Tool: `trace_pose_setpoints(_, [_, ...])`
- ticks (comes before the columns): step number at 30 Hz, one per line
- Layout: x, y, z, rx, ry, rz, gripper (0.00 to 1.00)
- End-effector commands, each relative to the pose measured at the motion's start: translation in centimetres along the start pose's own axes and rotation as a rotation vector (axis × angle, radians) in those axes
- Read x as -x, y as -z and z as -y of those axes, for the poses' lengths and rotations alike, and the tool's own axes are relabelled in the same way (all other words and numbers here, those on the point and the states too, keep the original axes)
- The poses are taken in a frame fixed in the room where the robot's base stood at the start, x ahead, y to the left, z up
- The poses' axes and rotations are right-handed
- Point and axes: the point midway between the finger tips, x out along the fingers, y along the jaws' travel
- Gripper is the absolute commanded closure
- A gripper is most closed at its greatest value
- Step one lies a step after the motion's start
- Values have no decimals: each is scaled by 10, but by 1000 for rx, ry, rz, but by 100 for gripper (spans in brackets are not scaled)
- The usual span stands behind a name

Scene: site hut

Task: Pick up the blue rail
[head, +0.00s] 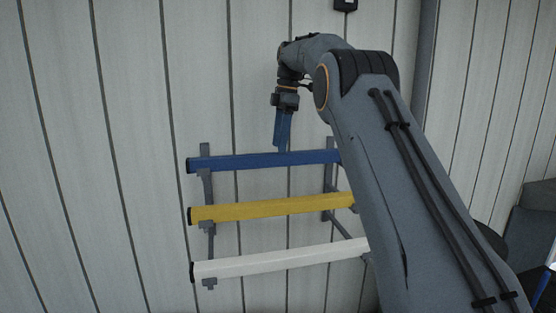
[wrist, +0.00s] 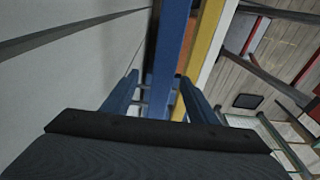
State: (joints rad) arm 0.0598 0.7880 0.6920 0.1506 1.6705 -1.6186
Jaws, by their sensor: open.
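The blue rail (head: 260,161) lies level on the top arms of a wall rack, its left end dark and its right end hidden behind my arm. My gripper (head: 282,148) points down from above, its blue fingertips at the rail's upper edge, a little right of the visible middle. In the wrist view, the blue rail (wrist: 171,45) runs between the two fingers of my open gripper (wrist: 160,78), with nothing clamped. I cannot tell how far the fingers reach down around the rail.
A yellow rail (head: 270,207) and a white rail (head: 275,259) lie below on the same grey rack (head: 208,188). The ribbed wall (head: 110,150) is close behind. The space left of the rack is clear.

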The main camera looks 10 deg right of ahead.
Motion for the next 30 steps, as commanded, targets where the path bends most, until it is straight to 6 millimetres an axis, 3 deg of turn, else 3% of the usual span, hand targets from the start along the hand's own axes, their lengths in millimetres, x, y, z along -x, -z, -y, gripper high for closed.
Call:
trace_pose_setpoints(12, [-41,1,7,-2,1,0,47])
trace_pose_setpoints(21, [-47,0,6,-2,-1,0,47])
trace_pose_setpoints(30, [-46,0,6,-2,-1,0,96])
